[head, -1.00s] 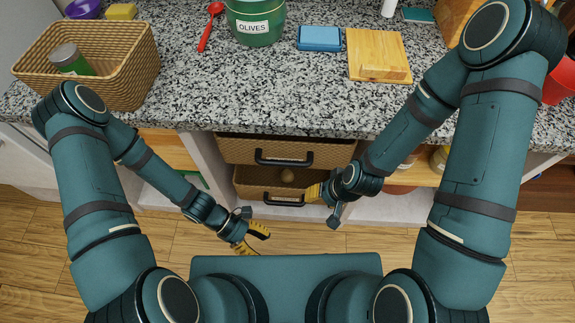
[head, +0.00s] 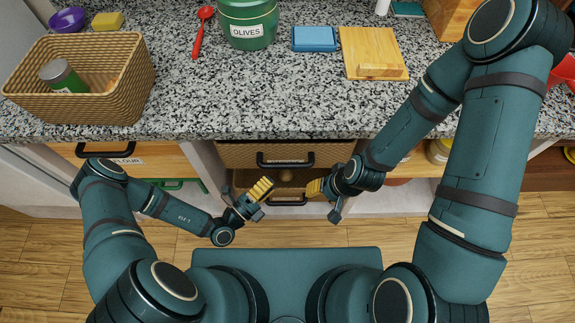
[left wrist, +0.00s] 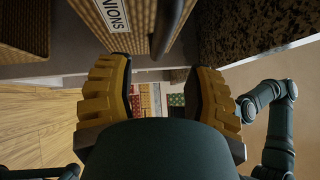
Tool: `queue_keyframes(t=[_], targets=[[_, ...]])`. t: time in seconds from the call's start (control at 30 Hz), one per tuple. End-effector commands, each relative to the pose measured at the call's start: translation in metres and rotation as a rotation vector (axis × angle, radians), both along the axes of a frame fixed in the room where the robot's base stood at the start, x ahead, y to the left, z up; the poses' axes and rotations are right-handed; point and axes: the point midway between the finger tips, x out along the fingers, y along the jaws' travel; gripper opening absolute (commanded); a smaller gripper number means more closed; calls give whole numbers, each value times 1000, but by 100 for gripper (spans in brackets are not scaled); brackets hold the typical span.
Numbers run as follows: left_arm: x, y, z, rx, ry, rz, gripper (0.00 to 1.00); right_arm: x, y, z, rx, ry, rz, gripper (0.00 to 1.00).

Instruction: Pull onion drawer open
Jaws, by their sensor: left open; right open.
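A wicker drawer with an ONIONS label (left wrist: 116,12) and a black handle (left wrist: 168,25) shows at the top of the left wrist view. In the head view, an upper wicker drawer (head: 235,154) sits above a lower one whose handle (head: 287,202) is partly hidden; a round brownish item (head: 286,175) shows in the lower one. I cannot read either label there. My left gripper (head: 262,188) is open and empty in front of the drawers; its yellow fingers (left wrist: 156,80) point towards the handle without closing on it. My right gripper (head: 316,187) is open at the drawers' right side.
The granite counter (head: 270,95) overhangs the drawers. It bears a wicker basket (head: 130,85), a green olives pot (head: 247,30), a blue box (head: 316,38) and a wooden board (head: 372,50). A flour drawer (head: 155,158) stands at the left. Wooden floor (head: 40,250) lies in front.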

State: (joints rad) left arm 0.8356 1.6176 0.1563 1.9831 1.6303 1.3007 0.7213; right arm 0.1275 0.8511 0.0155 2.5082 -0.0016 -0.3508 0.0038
Motion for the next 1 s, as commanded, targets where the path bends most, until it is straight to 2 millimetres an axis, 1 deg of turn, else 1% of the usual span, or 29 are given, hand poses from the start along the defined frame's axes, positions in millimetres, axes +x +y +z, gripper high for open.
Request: queue_keyframes(t=[0.03,0.2,0.4,0.6,0.87,0.9,0.97,1.0], targets=[[7,-8,1,-1,-3,-4,52,0,0,-1,0,-1,0,47],[30,-32,6,-1,-3,-4,52,1,0,-4,0,-2,-1,47],[48,-51,9,1,-1,-5,52,1,0,-6,-1,-4,0,47],[56,-59,11,1,-1,-3,52,2,0,-7,-1,-4,0,47],[57,-59,12,1,-1,-3,52,2,0,-7,-1,-4,0,47],[57,-59,12,1,-1,-3,48,2,0,-7,-1,-4,0,47],[57,-59,12,1,-1,-3,27,2,0,-7,-1,-4,0,47],[57,-59,12,1,-1,-3,13,2,0,-7,-1,-4,0,47]])
